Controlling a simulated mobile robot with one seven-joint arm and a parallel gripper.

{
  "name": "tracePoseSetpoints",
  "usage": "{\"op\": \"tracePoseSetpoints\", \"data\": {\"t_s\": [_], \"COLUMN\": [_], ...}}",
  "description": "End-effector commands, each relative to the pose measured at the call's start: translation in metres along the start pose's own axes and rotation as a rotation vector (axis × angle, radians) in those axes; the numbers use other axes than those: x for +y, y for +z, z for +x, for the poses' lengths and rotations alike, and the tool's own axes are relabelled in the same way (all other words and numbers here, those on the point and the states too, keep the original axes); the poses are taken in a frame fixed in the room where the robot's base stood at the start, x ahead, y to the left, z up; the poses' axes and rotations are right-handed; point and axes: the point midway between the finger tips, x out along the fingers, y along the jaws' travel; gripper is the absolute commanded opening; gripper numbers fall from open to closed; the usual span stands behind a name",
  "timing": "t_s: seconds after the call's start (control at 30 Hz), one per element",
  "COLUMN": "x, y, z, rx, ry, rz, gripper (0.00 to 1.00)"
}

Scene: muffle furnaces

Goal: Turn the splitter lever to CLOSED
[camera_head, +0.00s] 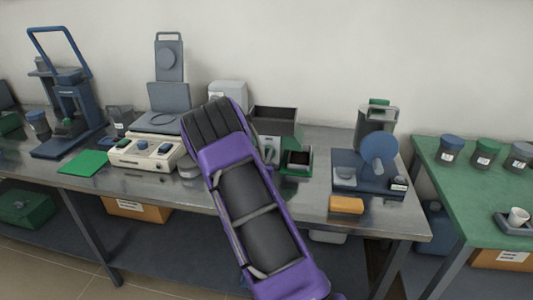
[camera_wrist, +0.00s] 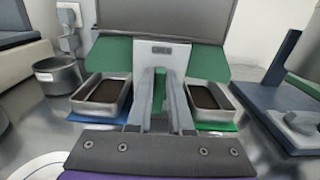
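The splitter (camera_wrist: 208,57) stands straight ahead in the wrist view, with a grey hopper (camera_wrist: 165,18) above its green body. In the head view my purple arm partly hides the splitter (camera_head: 276,122), and my gripper is hidden.
A round metal tin (camera_wrist: 57,77) stands left of the left pan. A cream balance-like device (camera_head: 146,151) stands left of my arm.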

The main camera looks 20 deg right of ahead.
Motion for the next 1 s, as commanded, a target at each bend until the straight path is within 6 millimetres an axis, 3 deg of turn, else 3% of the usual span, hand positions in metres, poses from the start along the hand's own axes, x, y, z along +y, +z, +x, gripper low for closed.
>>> {"op": "tracePoseSetpoints", "data": {"t_s": [0.57,1.0], "x": [0.002,0.011], "y": [0.001,0.000], "z": [-0.001,-0.001], "rx": [0.000,-0.001], "ry": [0.002,0.003], "rz": [-0.042,-0.367], "gripper": [0.00,0.00]}}
